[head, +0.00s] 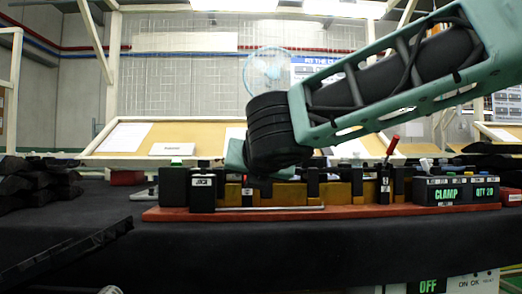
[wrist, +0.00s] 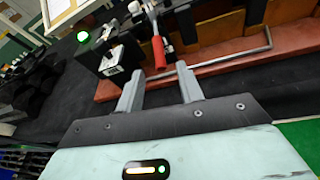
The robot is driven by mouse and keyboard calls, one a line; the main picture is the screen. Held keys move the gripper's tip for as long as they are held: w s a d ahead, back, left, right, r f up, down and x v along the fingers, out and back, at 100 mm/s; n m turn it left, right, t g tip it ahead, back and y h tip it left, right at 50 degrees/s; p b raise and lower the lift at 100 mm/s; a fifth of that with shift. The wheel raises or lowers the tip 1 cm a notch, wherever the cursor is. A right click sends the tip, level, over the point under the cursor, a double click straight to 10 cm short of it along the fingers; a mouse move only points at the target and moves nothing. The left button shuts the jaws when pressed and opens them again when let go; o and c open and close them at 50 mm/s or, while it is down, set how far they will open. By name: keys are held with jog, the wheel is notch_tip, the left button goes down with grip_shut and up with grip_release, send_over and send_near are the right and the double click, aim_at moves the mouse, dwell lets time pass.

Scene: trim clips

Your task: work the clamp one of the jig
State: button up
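The jig is a long orange-red base plate (head: 370,211) bearing a row of black and yellow blocks, on the dark table. In the wrist view a clamp lever with a red grip (wrist: 159,52) stands beside a black block with a white label. My gripper (wrist: 158,76) is open, and the end of the red grip lies between its two grey fingertips with no clear contact. In the head view my gripper (head: 236,156) is over the jig's left half, its fingers hidden. A second red-handled lever (head: 392,147) stands toward the jig's right.
A black block labelled JACK (head: 202,190) stands at the jig's left end. A thin bent rod (head: 262,209) lies along the plate's front edge. A box reading CLAMP QTY 20 (head: 456,193) stands at the right. Dark parts (head: 38,183) are heaped at the far left.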

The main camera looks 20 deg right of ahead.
jog(key=p+v, duration=0.9)
jog(key=v, duration=0.1)
dwell(0.4)
jog(key=s+a+f+m+g+y, duration=0.2)
jog(key=s+f+m+g, duration=0.6)
jog(key=f+m, duration=0.45)
jog(key=s+a+f+m+g+y, duration=0.1)
jog(key=s+f+m+g, duration=0.5)
jog(key=s+f+m, duration=0.6)
notch_tip(320, 180, up, 23)
jog(key=w+p, duration=0.1)
jog(key=p, duration=2.3)
jog(key=shift+w+r, duration=0.2)
